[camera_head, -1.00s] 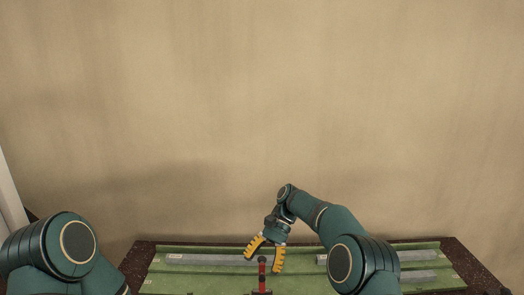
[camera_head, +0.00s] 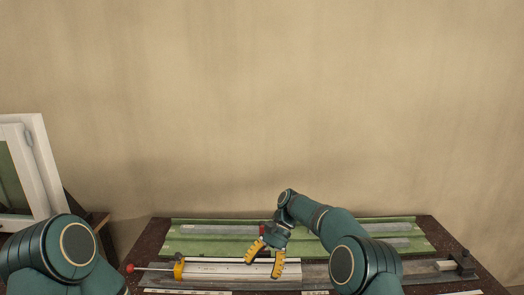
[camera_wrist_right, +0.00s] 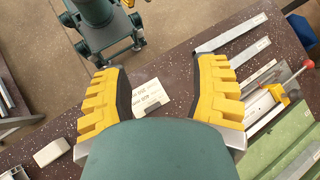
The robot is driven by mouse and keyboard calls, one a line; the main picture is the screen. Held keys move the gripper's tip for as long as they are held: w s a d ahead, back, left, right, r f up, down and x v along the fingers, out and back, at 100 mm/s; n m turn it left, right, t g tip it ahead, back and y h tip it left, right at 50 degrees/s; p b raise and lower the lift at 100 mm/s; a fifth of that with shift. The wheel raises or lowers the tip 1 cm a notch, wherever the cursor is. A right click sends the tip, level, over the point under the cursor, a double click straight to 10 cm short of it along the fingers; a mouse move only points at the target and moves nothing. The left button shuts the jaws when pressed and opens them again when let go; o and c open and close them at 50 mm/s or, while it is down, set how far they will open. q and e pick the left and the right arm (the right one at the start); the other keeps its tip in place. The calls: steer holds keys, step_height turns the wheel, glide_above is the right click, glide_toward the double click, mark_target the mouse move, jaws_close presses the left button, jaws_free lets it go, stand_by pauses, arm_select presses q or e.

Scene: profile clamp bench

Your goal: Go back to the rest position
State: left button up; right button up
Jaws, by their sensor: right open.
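My right gripper (camera_head: 264,262) shows in the head view with its yellow fingers spread over the middle of the bench. It is open, with nothing between the fingers. In the right wrist view the same gripper (camera_wrist_right: 160,95) is wide open above the dark speckled bench top, with a small white label (camera_wrist_right: 150,98) seen between its fingers. My left arm shows only as teal links at the lower left of the head view.
A clamp with a red-tipped handle and yellow part (camera_head: 178,268) holds a white profile (camera_head: 225,270) along the bench front. White window frames (camera_head: 40,165) stand at the left. The air above the bench is clear.

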steer(key=s+d+f+t, duration=0.1)
steer(key=s+f, duration=0.1)
steer(key=f, duration=0.4)
steer(key=s+d+f+t, duration=0.2)
steer(key=f, duration=0.4)
steer(key=s+d+f+t, duration=0.2)
steer(key=s+f, duration=0.1)
steer(key=f, duration=0.4)
steer(key=shift+s+d+h, duration=0.1)
steer(key=shift+d+h, duration=0.05)
steer(key=shift+h, duration=0.15)
steer(key=s+d+f+n+t+h, duration=0.1)
steer(key=s+d+t, duration=0.15)
steer(key=s, duration=0.55)
steer(key=s+d+f+n+t, duration=0.1)
steer(key=s+d+f+t, duration=0.15)
steer(key=s, duration=0.65)
arm_select(q)
step_height(320, 180, down, 9)
steer(key=b, duration=0.8)
steer(key=shift+d, duration=0.25)
arm_select(e)
step_height(320, 180, down, 8)
steer(key=shift+s+r, duration=0.15)
steer(key=shift+r, duration=0.05)
